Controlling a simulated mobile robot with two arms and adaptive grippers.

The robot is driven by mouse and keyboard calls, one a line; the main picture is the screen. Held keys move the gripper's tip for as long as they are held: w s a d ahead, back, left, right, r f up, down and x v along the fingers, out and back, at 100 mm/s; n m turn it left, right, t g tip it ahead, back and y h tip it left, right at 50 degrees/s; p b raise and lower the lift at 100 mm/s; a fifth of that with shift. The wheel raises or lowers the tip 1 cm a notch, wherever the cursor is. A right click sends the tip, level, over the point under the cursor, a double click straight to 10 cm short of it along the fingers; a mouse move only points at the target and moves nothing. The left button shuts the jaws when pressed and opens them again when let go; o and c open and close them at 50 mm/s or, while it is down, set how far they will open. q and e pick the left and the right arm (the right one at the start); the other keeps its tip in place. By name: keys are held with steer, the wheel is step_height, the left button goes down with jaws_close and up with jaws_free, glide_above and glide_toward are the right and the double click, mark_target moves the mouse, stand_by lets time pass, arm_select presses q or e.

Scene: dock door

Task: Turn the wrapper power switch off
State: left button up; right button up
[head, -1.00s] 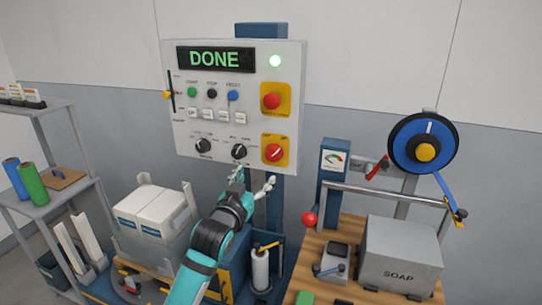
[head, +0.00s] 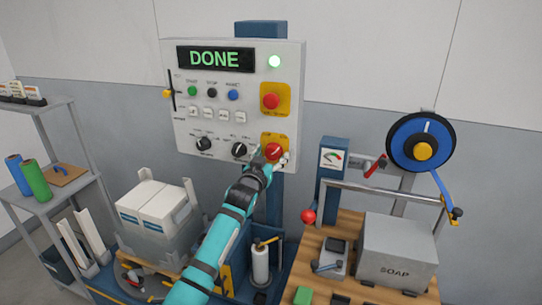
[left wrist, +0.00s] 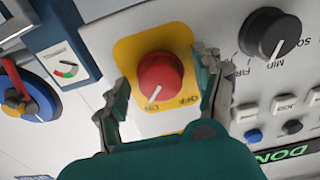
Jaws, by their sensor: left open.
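The wrapper power switch (head: 273,151) is a red rotary knob on a yellow plate, low on the right of the grey control panel (head: 220,165). In the left wrist view the knob (left wrist: 160,76) fills the middle, with OFF and ON printed beside it. Its white pointer line aims at the ON mark. My left gripper (head: 271,157) is in front of the switch. In the wrist view my open fingers (left wrist: 165,78) stand on either side of the knob, with gaps visible; I cannot tell how far they are from the panel. My right gripper is not in view.
The panel display (head: 215,58) reads DONE and a green lamp (head: 274,62) is lit. A red button (head: 271,100) on a yellow plate is above the switch. A black knob (head: 239,149) is close to its left. A gauge post (head: 333,175) stands to the right.

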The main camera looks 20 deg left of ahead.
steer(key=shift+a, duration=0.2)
arm_select(q)
steer(key=shift+c, duration=1.3)
steer(key=c, duration=0.9)
steer(key=shift+c, duration=0.2)
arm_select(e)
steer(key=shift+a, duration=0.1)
